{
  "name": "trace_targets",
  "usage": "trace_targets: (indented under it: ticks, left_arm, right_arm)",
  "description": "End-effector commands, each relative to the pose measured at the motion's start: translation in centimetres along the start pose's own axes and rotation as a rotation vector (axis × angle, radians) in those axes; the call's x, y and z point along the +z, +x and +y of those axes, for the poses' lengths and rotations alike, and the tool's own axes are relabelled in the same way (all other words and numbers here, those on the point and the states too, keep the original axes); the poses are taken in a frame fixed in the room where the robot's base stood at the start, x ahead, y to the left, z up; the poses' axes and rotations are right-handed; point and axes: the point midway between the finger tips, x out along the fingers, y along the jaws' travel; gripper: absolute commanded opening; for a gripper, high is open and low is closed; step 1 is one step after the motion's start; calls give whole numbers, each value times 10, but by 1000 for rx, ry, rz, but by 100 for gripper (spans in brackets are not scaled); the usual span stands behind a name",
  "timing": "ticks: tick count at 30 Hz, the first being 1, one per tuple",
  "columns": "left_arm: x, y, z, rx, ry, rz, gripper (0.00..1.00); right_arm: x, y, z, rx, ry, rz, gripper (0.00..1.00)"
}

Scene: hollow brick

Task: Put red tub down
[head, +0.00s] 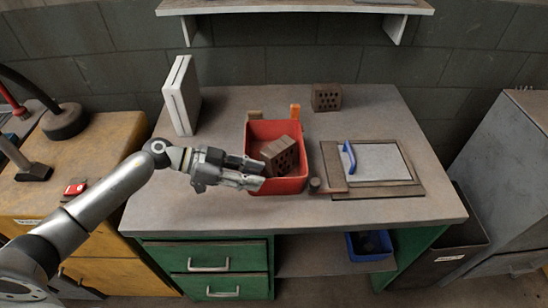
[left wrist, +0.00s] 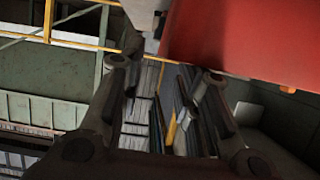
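The red tub (head: 285,186) stands upright on the workbench, near the middle. It also fills the upper right of the left wrist view (left wrist: 250,40). A brown hollow brick (head: 279,155) lies tilted inside the tub. My left gripper (head: 256,174) is at the tub's left front side, partly covering its wall. In the left wrist view the left gripper's fingers (left wrist: 163,85) are spread, with no object seen between them. I cannot tell whether they touch the tub. My right gripper is in neither view.
Another hollow brick (head: 326,97) stands behind the tub on the workbench (head: 225,205). A framed board with a blue handle (head: 349,158) lies right of the tub. A white upright case (head: 182,96) stands at the back left. The bench's front left is clear.

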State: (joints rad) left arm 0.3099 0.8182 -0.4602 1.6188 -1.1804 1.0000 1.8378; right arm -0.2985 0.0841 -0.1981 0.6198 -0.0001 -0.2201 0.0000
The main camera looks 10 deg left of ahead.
Motion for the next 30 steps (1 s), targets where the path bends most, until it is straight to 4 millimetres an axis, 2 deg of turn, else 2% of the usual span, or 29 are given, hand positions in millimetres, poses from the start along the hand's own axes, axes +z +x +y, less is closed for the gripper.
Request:
trace_targets:
  ticks: [8, 17, 26, 30]
  left_arm:
    - [-4, 21, -1, -1, 1, 3, 30]
    - [-4, 59, -4, -1, 0, 3, 30]
    - [-3, 64, -4, -2, 2, 1, 30]
    - [-3, 64, -4, -2, 2, 1, 14]
  right_arm:
    - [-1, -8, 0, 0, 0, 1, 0]
    - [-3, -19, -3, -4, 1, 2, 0]
    - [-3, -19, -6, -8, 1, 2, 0]
    - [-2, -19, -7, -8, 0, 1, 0]
